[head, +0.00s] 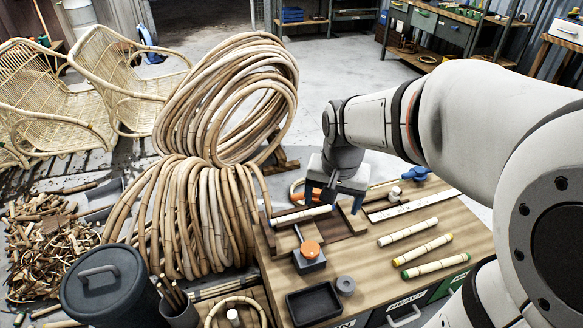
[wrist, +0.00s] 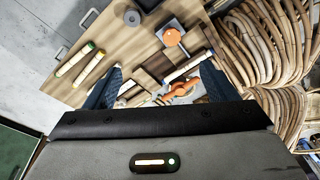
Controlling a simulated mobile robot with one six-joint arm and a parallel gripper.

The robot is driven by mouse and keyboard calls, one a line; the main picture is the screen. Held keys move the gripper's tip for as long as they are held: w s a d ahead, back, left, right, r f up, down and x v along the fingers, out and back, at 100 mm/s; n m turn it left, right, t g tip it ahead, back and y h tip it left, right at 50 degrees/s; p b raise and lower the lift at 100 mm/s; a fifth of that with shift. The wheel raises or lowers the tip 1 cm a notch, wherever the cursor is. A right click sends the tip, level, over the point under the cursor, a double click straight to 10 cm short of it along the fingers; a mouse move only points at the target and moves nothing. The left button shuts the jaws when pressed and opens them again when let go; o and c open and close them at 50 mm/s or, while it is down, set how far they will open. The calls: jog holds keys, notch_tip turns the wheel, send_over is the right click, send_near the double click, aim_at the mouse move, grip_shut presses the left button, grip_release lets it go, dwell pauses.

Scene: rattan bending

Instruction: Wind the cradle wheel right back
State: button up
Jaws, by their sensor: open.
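My gripper (head: 335,196) is above the far left end of the workbench, its blue fingers pointing down. In the wrist view my gripper (wrist: 161,70) is open. An orange wheel-like part (wrist: 180,91), probably the cradle wheel, shows between the fingers, with no clear contact. In the head view the orange part (head: 296,187) is partly hidden behind my gripper. Beside it, a pale cane piece (head: 301,215) lies across a dark wooden cradle (head: 338,247); the cane also shows in the wrist view (wrist: 188,67).
An orange-topped knob on a grey block (head: 310,249) stands near the cradle. Cane pieces (head: 407,231), a black tray (head: 315,304), a ruler (head: 402,206) and a blue-handled tool (head: 416,173) lie on the bench. Big rattan coils (head: 190,220) crowd its left side.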

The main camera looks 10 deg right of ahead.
aim_at(310, 248)
jog(key=w+f+m+b, duration=0.2)
jog(key=w+f+b, duration=0.2)
jog(key=f, duration=0.6)
jog(key=w+f+m+g+b, duration=0.1)
jog(key=w+f+m+b, duration=0.2)
jog(key=w+f+b, duration=0.2)
jog(key=w+f+m+b, duration=0.2)
jog(key=w+f+b, duration=0.3)
jog(key=f+b, duration=0.4)
jog(key=shift+w+a+f+m+g, duration=0.1)
jog(key=shift+w+f+m+g, duration=0.05)
jog(key=shift+f, duration=1.45)
jog(key=shift+w+a+f+m+g, duration=0.1)
jog(key=shift+f+m+g, duration=0.05)
jog(key=shift+f, duration=1.45)
notch_tip(310, 248, down, 8)
jog(key=b, duration=0.3)
jog(key=shift+r, duration=0.15)
jog(key=c, duration=1)
